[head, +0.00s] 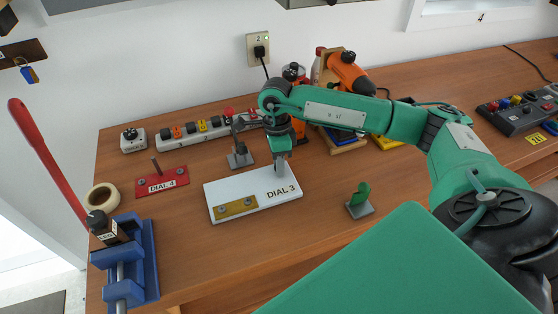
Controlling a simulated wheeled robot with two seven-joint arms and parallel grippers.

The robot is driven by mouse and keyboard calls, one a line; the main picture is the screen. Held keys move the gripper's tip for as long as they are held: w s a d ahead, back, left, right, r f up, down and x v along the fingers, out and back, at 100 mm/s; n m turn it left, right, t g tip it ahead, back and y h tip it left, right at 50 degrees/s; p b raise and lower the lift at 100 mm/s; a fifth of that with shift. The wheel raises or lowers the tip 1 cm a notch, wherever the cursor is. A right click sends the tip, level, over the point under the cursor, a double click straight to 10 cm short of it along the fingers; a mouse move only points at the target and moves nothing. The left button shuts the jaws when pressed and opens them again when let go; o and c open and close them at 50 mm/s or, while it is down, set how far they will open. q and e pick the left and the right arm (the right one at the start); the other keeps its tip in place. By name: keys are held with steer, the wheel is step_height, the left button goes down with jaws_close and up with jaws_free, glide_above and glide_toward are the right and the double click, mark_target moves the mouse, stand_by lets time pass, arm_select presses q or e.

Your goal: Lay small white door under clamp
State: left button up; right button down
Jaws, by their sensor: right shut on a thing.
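The small white door (243,190) lies flat on the wooden bench, marked "DIAL 3", with a brass plate (236,208) at its near left. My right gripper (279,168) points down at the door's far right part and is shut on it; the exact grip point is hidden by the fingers. A grey clamp-like device with a dark upright handle (239,158) stands just behind the door's far edge; whether they touch is unclear. My left gripper is out of view.
A red "DIAL 4" plate (162,182) lies left of the door. A blue vise (126,262) and tape roll (103,196) are at far left. A green piece on a grey base (360,203) stands right. A power strip (200,128) and orange drill (350,73) are behind.

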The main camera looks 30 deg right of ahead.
steer(key=c, duration=1.2)
jaws_free()
steer(key=r+b, duration=0.1)
steer(key=r, duration=0.3)
steer(key=w+r+b, duration=0.1)
steer(key=r, duration=0.3)
steer(key=w+d+r+b, duration=0.1)
steer(key=r, duration=0.2)
steer(key=shift+r, duration=0.4)
